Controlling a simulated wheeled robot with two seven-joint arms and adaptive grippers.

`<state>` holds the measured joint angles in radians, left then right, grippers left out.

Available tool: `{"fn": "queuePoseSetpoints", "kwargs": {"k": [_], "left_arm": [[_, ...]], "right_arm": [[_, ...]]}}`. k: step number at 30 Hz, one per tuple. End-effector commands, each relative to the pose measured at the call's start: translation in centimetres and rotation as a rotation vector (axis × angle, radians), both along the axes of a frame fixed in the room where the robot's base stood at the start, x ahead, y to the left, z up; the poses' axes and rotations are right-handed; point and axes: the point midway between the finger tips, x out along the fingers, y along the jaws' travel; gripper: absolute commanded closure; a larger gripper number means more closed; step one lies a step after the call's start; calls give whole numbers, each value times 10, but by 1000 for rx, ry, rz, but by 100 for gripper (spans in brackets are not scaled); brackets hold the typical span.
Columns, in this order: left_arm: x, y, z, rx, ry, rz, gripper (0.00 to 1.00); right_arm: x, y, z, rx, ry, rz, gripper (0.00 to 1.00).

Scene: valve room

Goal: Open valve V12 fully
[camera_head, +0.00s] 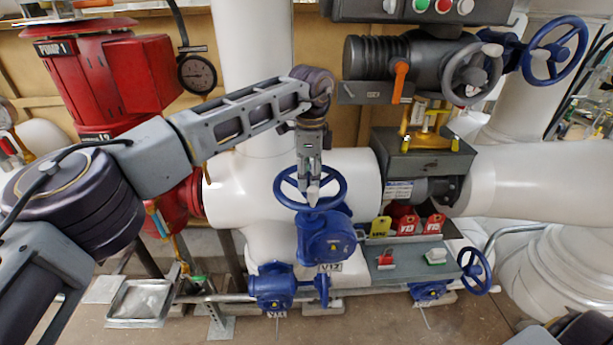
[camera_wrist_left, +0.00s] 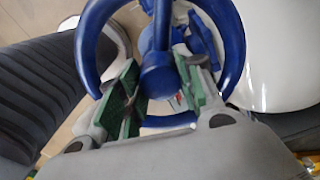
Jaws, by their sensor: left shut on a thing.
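Valve V12 is a blue valve body (camera_head: 327,238) low in front of the white pipe, with its label (camera_head: 330,267) beneath. Its blue handwheel (camera_head: 338,199) faces up. In the head view my left gripper (camera_head: 312,192) reaches down into the wheel from above. In the left wrist view the green-padded fingers of my left gripper (camera_wrist_left: 160,95) stand on either side of the wheel's hub and spoke (camera_wrist_left: 158,82), with the blue rim (camera_wrist_left: 88,45) around them. The gripper is shut on the handwheel; the exact contact is partly hidden.
A smaller blue valve (camera_head: 272,287) sits below left of V12. Another blue handwheel (camera_head: 475,270) is at lower right. A grey box with red and yellow tags (camera_head: 410,262) stands right of V12. A red pump (camera_head: 105,80) is at left, and a metal tray (camera_head: 140,300) lies on the floor.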

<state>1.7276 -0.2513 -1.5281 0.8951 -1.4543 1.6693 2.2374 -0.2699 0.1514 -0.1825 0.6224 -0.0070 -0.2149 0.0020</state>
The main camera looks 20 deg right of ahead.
Motion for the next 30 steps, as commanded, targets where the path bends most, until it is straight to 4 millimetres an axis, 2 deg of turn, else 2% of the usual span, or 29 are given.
{"fn": "queuePoseSetpoints", "kwargs": {"k": [4,13,14,18,19,26,30], "left_arm": [[3,0,4,-4,-10,7,100],[3,0,4,-5,-10,8,100],[3,0,4,-5,-10,8,62],[3,0,3,-5,-9,7,44],[3,0,4,-6,-8,7,42],[1,-1,1,-3,-4,3,42],[0,-1,2,-2,-2,1,42]], "right_arm": [[-3,7,0,8,3,-1,39],[-4,6,-1,7,3,-1,39],[-4,6,-1,7,3,-1,39],[-5,2,0,2,5,0,39],[-5,1,0,1,4,0,39],[-5,-9,1,-10,5,1,39],[-6,-1,0,-1,8,-2,39]]}}
